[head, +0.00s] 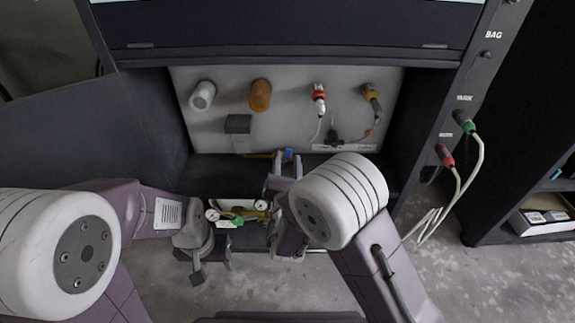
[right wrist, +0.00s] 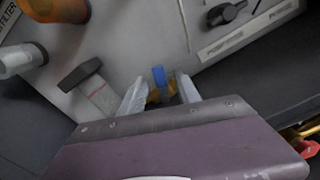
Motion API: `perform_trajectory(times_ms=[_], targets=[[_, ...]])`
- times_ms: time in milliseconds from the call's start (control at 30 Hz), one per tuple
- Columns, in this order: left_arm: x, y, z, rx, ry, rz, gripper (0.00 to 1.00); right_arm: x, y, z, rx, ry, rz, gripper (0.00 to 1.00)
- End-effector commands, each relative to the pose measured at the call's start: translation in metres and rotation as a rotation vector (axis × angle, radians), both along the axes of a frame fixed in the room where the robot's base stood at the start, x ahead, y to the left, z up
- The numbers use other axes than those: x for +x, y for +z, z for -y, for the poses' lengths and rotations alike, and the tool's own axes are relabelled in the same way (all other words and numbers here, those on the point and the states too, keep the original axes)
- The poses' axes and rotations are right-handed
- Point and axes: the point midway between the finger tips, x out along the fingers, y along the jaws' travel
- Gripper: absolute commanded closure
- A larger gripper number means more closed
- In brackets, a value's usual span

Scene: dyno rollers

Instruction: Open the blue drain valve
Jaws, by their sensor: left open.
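The blue drain valve handle (head: 288,154) stands at the lower edge of the white panel, on a brass fitting. It also shows in the right wrist view (right wrist: 158,75), above the brass body (right wrist: 160,93). My right gripper (head: 286,161) is at the valve, its fingers apart on either side of it. In the right wrist view the fingers (right wrist: 161,92) show gaps to the blue handle; I cannot tell how deep the handle sits between them. My left gripper (head: 212,270) is open and empty, low at the front, well away from the valve.
Red and yellow connectors (head: 319,95) hang at right. Gauges and brass fittings (head: 238,214) lie between my arms. Cables hang from the right post.

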Motion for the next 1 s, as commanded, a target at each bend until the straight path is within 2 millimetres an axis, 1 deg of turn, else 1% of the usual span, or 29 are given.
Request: perform_trajectory(times_ms=[100, 300, 333, 367, 400, 433, 467, 767, 1000], targets=[[0.0, -0.003, 0.0, 0.0, 0.0, 0.0, 0.48, 0.006, 0.0, 0.0, 0.0, 0.0, 0.001, 0.61], [0.0, -0.002, 0.0, 0.0, 0.0, 0.0, 0.48, 0.007, 0.001, 0.0, -0.001, 0.001, 0.0, 0.61], [0.0, -0.002, 0.0, 0.0, 0.0, 0.0, 0.48, 0.007, 0.001, 0.0, -0.001, 0.001, 0.0, 0.66], [0.0, -0.002, 0.0, 0.0, 0.0, 0.0, 0.48, 0.006, 0.001, 0.0, -0.001, 0.001, 0.0, 0.75], [0.0, -0.002, 0.0, 0.0, 0.0, 0.0, 0.48, 0.006, 0.001, 0.0, 0.0, 0.0, 0.0, 0.86], [0.0, -0.002, 0.0, 0.0, 0.0, 0.0, 0.48, 0.006, 0.001, 0.0, 0.0, 0.0, 0.0, 0.94], [0.0, -0.002, 0.0, 0.0, 0.0, 0.0, 0.48, 0.006, 0.001, 0.0, 0.0, 0.0, 0.0, 1.0], [0.0, -0.006, 0.0, 0.0, 0.0, 0.0, 0.48, 0.006, -0.001, 0.001, 0.018, 0.0, 0.0, 1.0], [0.0, -0.022, 0.0, 0.0, 0.0, 0.0, 0.48, 0.006, -0.006, 0.006, 0.132, -0.001, 0.002, 1.0]])
